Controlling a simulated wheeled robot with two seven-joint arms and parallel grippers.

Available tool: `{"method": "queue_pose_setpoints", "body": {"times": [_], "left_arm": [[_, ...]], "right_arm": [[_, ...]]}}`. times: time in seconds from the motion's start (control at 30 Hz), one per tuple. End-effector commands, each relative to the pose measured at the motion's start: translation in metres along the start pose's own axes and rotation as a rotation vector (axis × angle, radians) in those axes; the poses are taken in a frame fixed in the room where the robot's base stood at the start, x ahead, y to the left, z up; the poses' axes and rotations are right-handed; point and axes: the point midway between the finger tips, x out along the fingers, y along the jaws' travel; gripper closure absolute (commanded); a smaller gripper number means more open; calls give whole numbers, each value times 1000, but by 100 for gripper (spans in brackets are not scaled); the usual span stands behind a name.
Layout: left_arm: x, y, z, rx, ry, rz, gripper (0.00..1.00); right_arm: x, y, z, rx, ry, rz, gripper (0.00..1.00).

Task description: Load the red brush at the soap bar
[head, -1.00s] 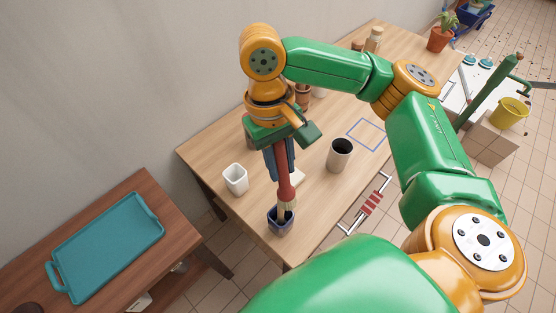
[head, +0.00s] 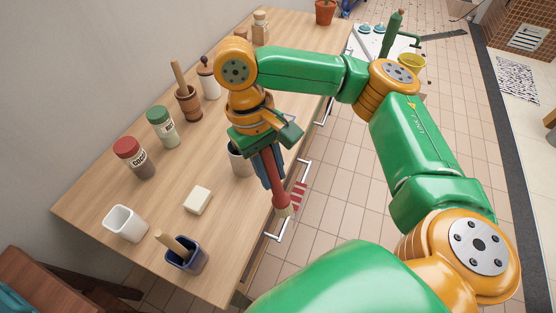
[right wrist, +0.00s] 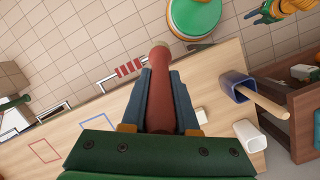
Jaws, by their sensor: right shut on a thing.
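My right gripper (head: 269,182) is shut on the red brush (head: 277,190), which hangs down with its pale bristle end lowest, near the table's front edge. In the right wrist view, the gripper (right wrist: 162,75) has the red brush (right wrist: 158,95) between its blue fingers. The white soap bar (head: 197,200) lies on the table, left of the brush and apart from it. It shows partly in the right wrist view (right wrist: 200,116). My left gripper (right wrist: 268,12) shows only at the top right of the right wrist view, too small to judge.
A dark blue cup (head: 188,262) with a wooden-handled thing in it and a white cup (head: 126,225) stand near the soap. Spice jars (head: 134,158) and a mortar (head: 188,105) line the wall side. Another cup (head: 238,160) is partly behind my right gripper.

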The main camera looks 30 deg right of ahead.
Motion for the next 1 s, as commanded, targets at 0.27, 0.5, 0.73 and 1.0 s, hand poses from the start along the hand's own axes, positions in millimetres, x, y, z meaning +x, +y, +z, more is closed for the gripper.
{"method": "queue_pose_setpoints", "body": {"times": [0.27, 0.5, 0.73, 1.0], "left_arm": [[6, -1, 2, 0, -4, -2, 50], [-2, -1, 2, 0, -4, -2, 50], [-11, -1, 1, 0, -4, -2, 50], [-18, -1, 0, 0, -3, -2, 50]], "right_arm": [[5, -24, -39, -580, 24, 149, 100], [-1, -51, -78, -1298, 68, 342, 100], [-1, -78, -118, -2119, 146, 575, 100], [5, -104, -152, -2911, 263, 813, 100]]}}
